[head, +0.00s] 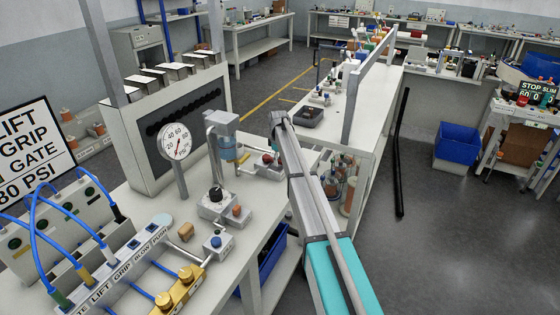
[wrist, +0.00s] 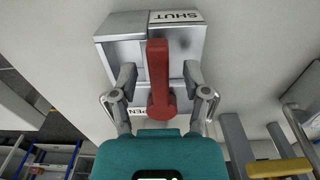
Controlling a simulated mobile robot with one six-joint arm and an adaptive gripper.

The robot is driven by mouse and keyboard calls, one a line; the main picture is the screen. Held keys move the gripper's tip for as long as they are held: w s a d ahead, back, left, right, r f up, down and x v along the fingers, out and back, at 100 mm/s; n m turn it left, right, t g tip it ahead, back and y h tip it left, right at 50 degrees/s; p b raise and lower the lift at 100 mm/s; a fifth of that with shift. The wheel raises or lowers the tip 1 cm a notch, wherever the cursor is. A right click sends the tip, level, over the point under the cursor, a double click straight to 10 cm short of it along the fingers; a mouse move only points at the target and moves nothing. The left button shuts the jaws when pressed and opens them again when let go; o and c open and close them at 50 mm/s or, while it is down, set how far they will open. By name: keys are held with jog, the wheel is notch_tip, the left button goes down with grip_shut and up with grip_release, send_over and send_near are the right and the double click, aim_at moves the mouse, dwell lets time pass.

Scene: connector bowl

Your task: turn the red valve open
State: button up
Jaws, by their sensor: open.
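The red valve handle (wrist: 158,75) is in the middle of the wrist view. It is a straight lever on a grey metal block (wrist: 122,42), with its long end toward the top of the picture and its rounded hub lower down. A SHUT label (wrist: 178,16) is at the block's upper right; an OPEN label (wrist: 137,111) at the lower left is partly hidden by a finger. My gripper (wrist: 160,76) is open, with one finger on each side of the handle and a gap on both sides. In the head view my gripper (head: 278,122) is over the bench's right end, and I cannot make out the handle there.
A white bench (head: 130,200) carries a pressure gauge (head: 177,141), a pump-like fixture (head: 222,135), blue hoses and a labelled button panel (head: 120,268). A second bench (head: 372,110) stands behind my arm. The floor (head: 440,245) at right is largely clear.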

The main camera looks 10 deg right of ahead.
grip_shut()
jog(key=shift+d, duration=0.35)
jog(key=shift+a, duration=0.25)
